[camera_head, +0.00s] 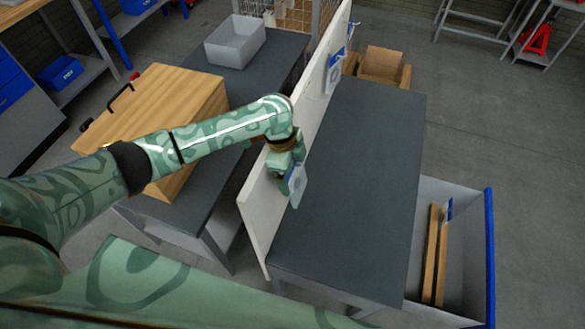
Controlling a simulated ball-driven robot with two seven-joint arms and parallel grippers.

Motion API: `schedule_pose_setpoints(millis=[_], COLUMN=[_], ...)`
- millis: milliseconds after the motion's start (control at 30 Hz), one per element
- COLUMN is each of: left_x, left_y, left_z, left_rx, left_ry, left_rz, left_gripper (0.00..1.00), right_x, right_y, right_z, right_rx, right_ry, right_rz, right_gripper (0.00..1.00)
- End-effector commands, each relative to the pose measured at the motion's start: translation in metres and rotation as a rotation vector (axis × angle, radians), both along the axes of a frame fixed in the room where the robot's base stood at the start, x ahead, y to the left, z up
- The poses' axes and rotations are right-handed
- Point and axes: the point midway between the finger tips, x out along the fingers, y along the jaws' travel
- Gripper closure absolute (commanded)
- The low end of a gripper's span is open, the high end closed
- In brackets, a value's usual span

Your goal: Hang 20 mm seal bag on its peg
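A pale bag with a blue top (299,188) is at the tip of my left gripper (292,172), close to the near part of the upright white board (255,205). My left gripper appears shut on the bag's upper part; the fingers partly hide it. The peg there is hidden, so I cannot tell whether the bag touches it. Another pale bag with a blue top (333,72) hangs farther along the board. The bags' size labels are too small to read. My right gripper is out of view.
A dark grey bench top (365,150) right of the board is bare. A wooden case (185,90) and a grey bin (235,42) stand on the left bench.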

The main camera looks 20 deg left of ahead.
Motion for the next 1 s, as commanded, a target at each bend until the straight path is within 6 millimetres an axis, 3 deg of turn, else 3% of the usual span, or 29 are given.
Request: schedule_pose_setpoints(millis=[233,367,467,800,1000], left_x=[0.0,0.001,0.001,0.002,0.002], left_y=[0.001,0.003,0.007,0.025,0.032], left_z=[0.0,0.01,0.029,0.119,0.151], left_rx=[0.002,0.002,0.004,0.003,0.002], left_ry=[0.001,-0.002,-0.003,-0.004,-0.002], left_rz=[0.0,0.0,0.0,-0.001,0.0], left_gripper=[0.0,0.0,0.0,0.0,0.0], right_x=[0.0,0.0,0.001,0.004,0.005], right_y=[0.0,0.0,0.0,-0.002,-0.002], right_z=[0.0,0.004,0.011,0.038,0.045], right_rx=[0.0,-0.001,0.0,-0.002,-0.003], right_ry=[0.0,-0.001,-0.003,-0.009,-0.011], right_rz=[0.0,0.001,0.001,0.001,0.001], right_gripper=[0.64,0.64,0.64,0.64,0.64])
